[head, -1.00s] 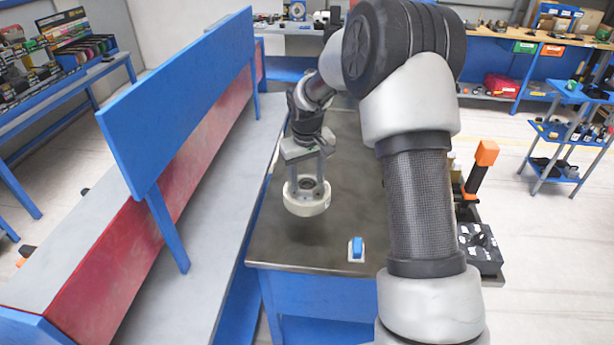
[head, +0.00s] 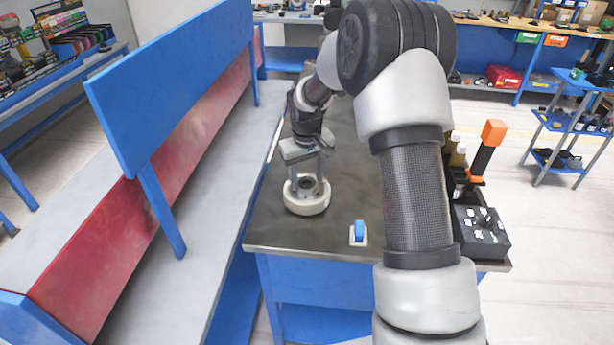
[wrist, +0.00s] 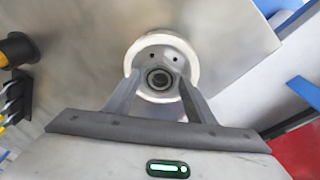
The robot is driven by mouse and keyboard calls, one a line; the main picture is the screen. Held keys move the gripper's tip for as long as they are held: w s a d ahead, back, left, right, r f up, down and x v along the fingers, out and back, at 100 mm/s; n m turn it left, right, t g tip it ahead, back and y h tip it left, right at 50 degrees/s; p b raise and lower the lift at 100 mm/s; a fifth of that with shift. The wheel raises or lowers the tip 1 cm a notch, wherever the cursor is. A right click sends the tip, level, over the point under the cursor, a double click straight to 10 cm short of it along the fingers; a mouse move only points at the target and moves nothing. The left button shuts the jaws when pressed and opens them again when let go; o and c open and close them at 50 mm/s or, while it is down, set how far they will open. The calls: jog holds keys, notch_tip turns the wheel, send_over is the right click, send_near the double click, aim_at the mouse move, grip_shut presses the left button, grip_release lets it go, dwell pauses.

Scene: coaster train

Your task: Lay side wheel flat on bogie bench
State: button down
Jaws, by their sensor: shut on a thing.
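The side wheel (head: 306,205) is a cream ring with a grey hub and a dark bearing centre. My gripper (head: 307,186) points down and is shut on its hub. The wheel is level and at or very near the dark top of the bogie bench (head: 285,232); I cannot tell for certain whether it touches. In the wrist view the wheel (wrist: 189,54) sits between the two fingers of my gripper (wrist: 160,88), with the bench top (wrist: 80,80) behind it. The wheel's underside is hidden.
A small blue-and-white switch (head: 359,234) is at the bench's front edge. A black box with knobs (head: 481,232) and an orange-topped tool (head: 487,145) are at the right. A blue board (head: 170,85) rises beside a grey ledge on the left. The bench front around the wheel is clear.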

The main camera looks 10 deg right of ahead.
jog(key=shift+w+f+b, duration=0.15)
jog(key=shift+f+b, duration=0.05)
jog(key=shift+b, duration=0.15)
dwell(0.9)
jog(key=c, duration=0.9)
grip_release()
jog(key=shift+c, duration=0.2)
jog(key=shift+o, duration=1.1)
jog(key=shift+s+f, duration=0.3)
notch_tip(320, 180, up, 17)
jog(key=s, duration=0.3)
jog(key=s+r+t+p, duration=0.2)
jog(key=s+r+p, duration=0.1)
jog(key=s+r, duration=0.9)
jog(key=s+m+t+p, duration=0.1)
jog(key=s+m+p, duration=0.1)
jog(key=s, duration=1.6)
jog(key=shift+s+f+t, duration=0.15)
jog(key=shift+s+t, duration=0.05)
jog(key=shift+t, duration=0.1)
